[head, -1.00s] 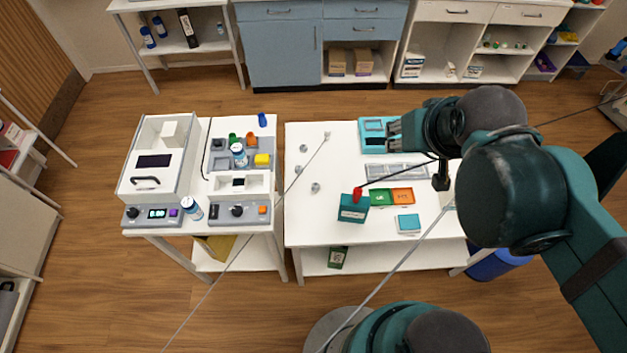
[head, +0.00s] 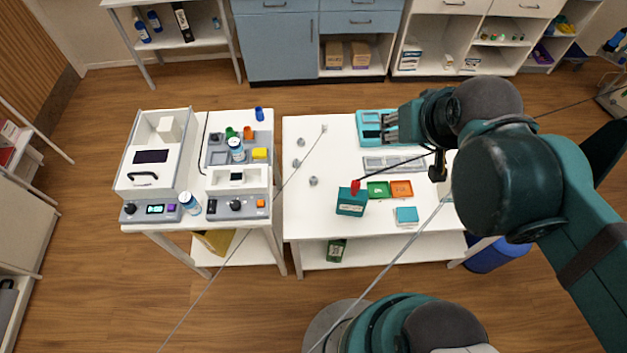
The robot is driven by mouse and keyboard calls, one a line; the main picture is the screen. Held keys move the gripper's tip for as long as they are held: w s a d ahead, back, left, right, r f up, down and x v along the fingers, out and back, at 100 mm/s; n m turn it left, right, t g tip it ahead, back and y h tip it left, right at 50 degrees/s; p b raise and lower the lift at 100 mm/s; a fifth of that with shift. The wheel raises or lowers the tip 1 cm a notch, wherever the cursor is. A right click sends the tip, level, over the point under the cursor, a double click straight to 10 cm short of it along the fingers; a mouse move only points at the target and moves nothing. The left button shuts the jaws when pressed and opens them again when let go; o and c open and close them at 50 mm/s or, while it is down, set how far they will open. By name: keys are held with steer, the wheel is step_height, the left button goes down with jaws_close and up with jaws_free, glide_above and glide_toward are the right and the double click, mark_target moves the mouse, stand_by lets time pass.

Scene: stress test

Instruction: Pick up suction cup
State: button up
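I cannot tell for sure which thing is the suction cup. Small grey pieces stand on the left part of the right-hand white table, one upper (head: 300,142), one in the middle (head: 296,162) and one lower (head: 313,181); they are too small to identify. My gripper (head: 390,127) is at the table's back, with its grey fingers pointing left at or above the right part of a teal tray (head: 364,116). Its finger gap is too small to make out, and I see nothing clearly held. Whether it touches the tray is unclear.
A teal box (head: 351,207) with a red top stands near green (head: 378,190) and orange (head: 401,189) trays. A grey compartment tray (head: 380,164) lies behind them. A teal block (head: 406,215) is near the front. The left table (head: 250,204) carries equipment. The right table's left front is clear.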

steer(key=w+a+f+m+g+b, duration=0.2)
steer(key=w+a+f+m+b, duration=0.2)
steer(key=w+f, duration=0.25)
steer(key=m+g+b, duration=0.5)
steer(key=m+b, duration=0.3)
steer(key=m, duration=0.1)
glide_above(314, 178)
step_height(314, 178, down, 28)
steer(key=shift+d+f, duration=0.1)
steer(key=shift+f, duration=0.05)
steer(key=shift+f+m, duration=0.4)
steer(key=shift+f, duration=0.1)
steer(key=shift+f+b, duration=0.3)
steer(key=shift+f, duration=0.85)
steer(key=shift+f, duration=0.1)
steer(key=shift+f+b, duration=0.55)
steer(key=shift+f, duration=1.95)
